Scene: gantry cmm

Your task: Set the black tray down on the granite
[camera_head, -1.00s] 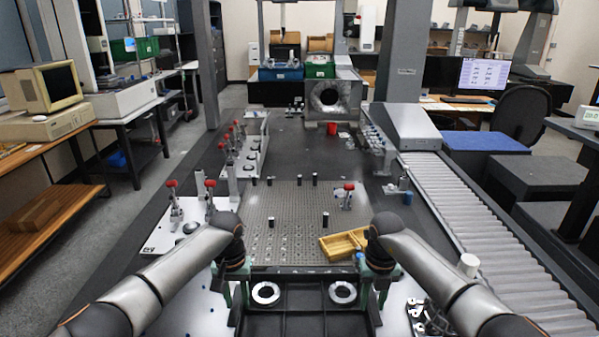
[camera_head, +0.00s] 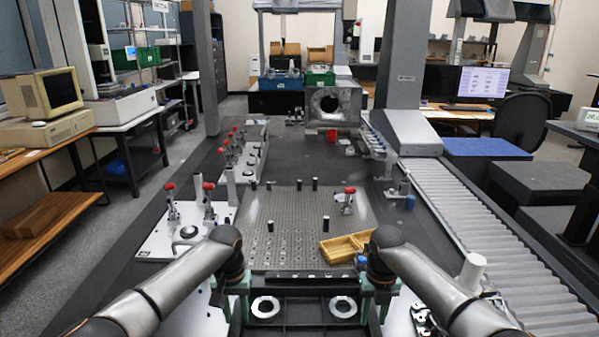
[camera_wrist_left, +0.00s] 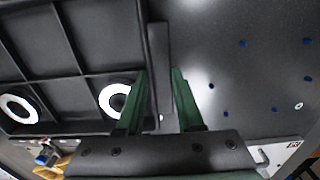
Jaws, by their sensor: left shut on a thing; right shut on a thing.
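The black tray (camera_head: 305,327) is low in the middle of the head view, with two bright metal rings (camera_head: 265,307) (camera_head: 343,307) lying in it. Its ribbed floor (camera_wrist_left: 93,42) shows in the left wrist view. My left gripper (camera_head: 228,292) is shut on the tray's left side; in the left wrist view its green fingers (camera_wrist_left: 158,100) stand on both sides of the tray wall. My right gripper (camera_head: 381,296) is shut on the right side. The dark granite (camera_head: 285,163) stretches away ahead. The tray's underside is hidden, so I cannot tell whether it touches the granite.
A perforated plate (camera_head: 290,225) with dark pins lies just beyond the tray. A yellow divided box (camera_head: 346,246) sits near its right corner. White plates with red-knobbed clamps (camera_head: 187,230) stand at left. A roller conveyor (camera_head: 465,215) runs along the right.

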